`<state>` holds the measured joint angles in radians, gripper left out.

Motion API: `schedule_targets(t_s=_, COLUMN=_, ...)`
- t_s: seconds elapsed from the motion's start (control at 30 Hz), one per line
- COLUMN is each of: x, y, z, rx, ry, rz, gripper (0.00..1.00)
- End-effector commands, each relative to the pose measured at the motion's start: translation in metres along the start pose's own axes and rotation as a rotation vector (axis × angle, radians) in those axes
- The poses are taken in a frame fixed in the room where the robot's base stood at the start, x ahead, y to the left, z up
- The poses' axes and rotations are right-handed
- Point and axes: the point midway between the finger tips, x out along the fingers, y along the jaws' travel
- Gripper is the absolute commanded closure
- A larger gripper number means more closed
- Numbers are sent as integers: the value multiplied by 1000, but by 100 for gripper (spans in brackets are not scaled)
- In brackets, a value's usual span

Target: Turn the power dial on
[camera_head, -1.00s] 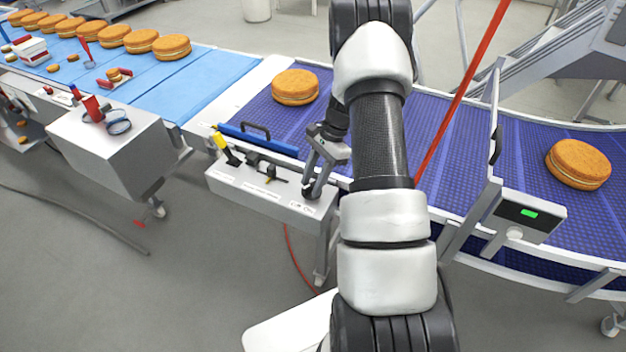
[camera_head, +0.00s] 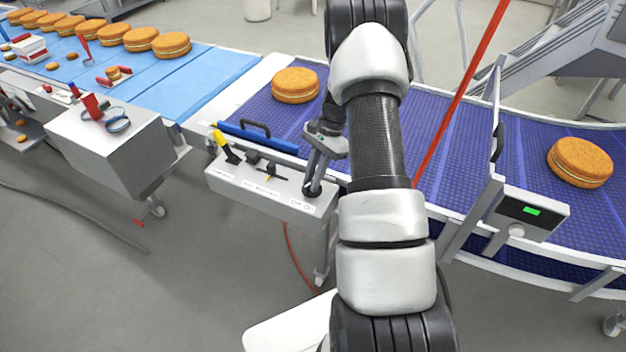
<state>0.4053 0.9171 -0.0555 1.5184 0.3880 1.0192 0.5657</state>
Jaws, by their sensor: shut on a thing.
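The grey control box (camera_head: 240,184) stands at the near edge of the conveyor. A power dial (camera_head: 308,191) sits at its right end, above a label that seems to read "Off On". My gripper (camera_head: 313,189) reaches down from the arm and is shut on this dial. The fingers cover most of the dial, so I cannot tell which way it points.
Orange-brown filled rounds lie on the purple belt (camera_head: 440,150), one left of my arm (camera_head: 295,85) and one at the right (camera_head: 580,162). A blue bar with a black handle (camera_head: 258,136) lies behind the box. A red pole (camera_head: 460,100) and a green-lit display (camera_head: 530,211) stand right of my arm.

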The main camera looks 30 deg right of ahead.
Motion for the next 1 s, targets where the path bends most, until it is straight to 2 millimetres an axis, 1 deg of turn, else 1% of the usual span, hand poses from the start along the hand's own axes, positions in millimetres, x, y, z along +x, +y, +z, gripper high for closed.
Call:
schedule_targets(t_s=0.6, x=1, y=-4, z=0, rx=-522, ry=1, rz=215, gripper=100)
schedule_targets(t_s=0.8, x=0, y=-4, z=1, rx=-661, ry=2, rz=273, gripper=100)
schedule_targets(t_s=1.0, x=0, y=-4, z=1, rx=-759, ry=2, rz=313, gripper=100)
